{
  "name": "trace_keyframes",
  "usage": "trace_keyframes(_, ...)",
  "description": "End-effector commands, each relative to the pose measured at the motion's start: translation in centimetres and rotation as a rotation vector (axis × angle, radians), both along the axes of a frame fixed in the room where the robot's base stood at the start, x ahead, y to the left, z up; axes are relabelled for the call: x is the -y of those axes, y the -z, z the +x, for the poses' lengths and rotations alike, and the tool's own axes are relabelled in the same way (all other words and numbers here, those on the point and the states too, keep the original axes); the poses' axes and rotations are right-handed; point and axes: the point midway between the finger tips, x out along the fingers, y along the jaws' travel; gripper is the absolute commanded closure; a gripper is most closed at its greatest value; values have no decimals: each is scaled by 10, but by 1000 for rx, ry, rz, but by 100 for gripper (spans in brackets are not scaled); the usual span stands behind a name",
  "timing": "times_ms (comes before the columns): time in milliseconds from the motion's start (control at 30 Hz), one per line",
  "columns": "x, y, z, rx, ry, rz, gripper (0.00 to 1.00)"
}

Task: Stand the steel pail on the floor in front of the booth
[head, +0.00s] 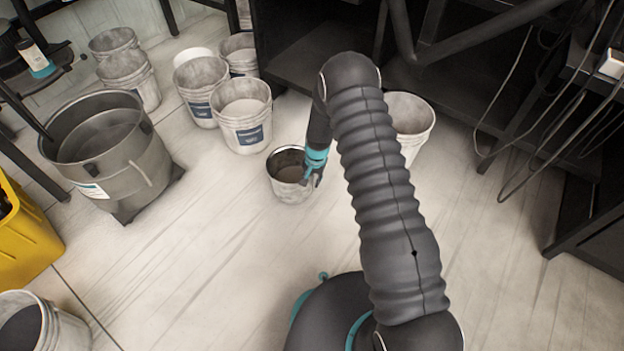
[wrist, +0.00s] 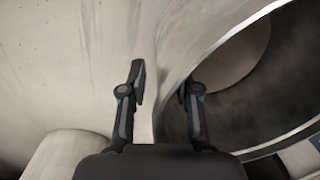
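The steel pail (head: 288,190) is a small metal bucket with a shiny inner wall, upright on the pale floor in the middle of the head view. In the wrist view its wall and open mouth (wrist: 235,85) fill the right side. My gripper (head: 312,172) is at the pail's right rim in the head view. In the wrist view my gripper (wrist: 164,90) is open, with its fingers apart on either side of the pail's wall, one outside and one inside. A gap shows beside the outer finger. Contact on the inner side is hard to tell. No booth can be clearly identified.
White buckets (head: 243,112) stand behind the pail, and another (head: 410,120) stands to its right behind my arm. A large grey drum (head: 125,165) and a yellow container (head: 22,240) are at left. Dark shelving (head: 310,60) runs behind. The floor (head: 190,260) in front is clear.

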Motion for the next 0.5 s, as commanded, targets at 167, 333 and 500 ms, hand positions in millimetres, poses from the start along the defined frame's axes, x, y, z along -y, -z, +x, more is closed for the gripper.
trace_keyframes(167, 0, -5, 0, 0, 0, 0, 69)
trace_keyframes(333, 2, -27, 0, 4, -1, 1, 69)
trace_keyframes(500, 5, -62, -1, 4, 0, 1, 69)
